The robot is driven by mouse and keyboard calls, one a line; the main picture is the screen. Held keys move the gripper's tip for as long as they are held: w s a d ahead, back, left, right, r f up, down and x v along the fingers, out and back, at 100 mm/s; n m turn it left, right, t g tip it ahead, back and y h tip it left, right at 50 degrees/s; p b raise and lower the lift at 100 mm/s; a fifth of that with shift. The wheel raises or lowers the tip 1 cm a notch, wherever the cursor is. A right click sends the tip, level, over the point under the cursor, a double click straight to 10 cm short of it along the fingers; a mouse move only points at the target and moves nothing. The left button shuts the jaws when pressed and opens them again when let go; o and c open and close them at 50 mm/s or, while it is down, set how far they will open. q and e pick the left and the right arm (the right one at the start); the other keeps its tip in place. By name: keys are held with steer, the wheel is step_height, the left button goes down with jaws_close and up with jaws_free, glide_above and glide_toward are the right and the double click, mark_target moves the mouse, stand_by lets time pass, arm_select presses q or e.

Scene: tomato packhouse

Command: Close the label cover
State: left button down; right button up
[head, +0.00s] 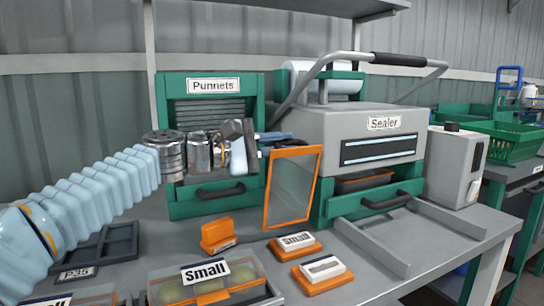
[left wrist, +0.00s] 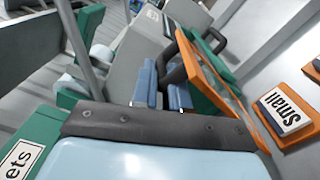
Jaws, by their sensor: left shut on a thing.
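The label cover (head: 317,172) is an orange frame around a clear panel. In the head view it stands open and upright at the left front of the grey sealer (head: 333,126). In the left wrist view the orange frame (left wrist: 222,78) slants across the right of centre. My left gripper (head: 278,140) is at the cover's upper left corner. In the left wrist view its blue fingers (left wrist: 164,93) are shut at the cover's dark handle (left wrist: 174,74). The exact contact is partly hidden. My right gripper is in neither view.
The green Punnets unit (head: 184,88) stands behind my left gripper. An orange block (head: 217,233) and two orange holders with white blocks, one marked Small (head: 296,240), lie in front of the cover. A clear-lidded tray (head: 160,283) is at the front. A grey-white box (head: 455,165) stands right of the sealer.

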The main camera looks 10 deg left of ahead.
arm_select(q)
steer(key=shift+s+d+f+m+b, duration=0.15)
steer(key=shift+s+d+m+b, duration=0.6)
steer(key=shift+s, duration=0.2)
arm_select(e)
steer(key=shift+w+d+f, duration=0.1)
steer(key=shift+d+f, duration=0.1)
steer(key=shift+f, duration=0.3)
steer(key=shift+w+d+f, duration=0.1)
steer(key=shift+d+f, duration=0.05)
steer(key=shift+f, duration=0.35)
arm_select(q)
steer(key=shift+a, duration=0.1)
steer(key=c, duration=1.1)
jaws_free()
steer(key=b+v, duration=0.1)
steer(key=v, duration=1.3)
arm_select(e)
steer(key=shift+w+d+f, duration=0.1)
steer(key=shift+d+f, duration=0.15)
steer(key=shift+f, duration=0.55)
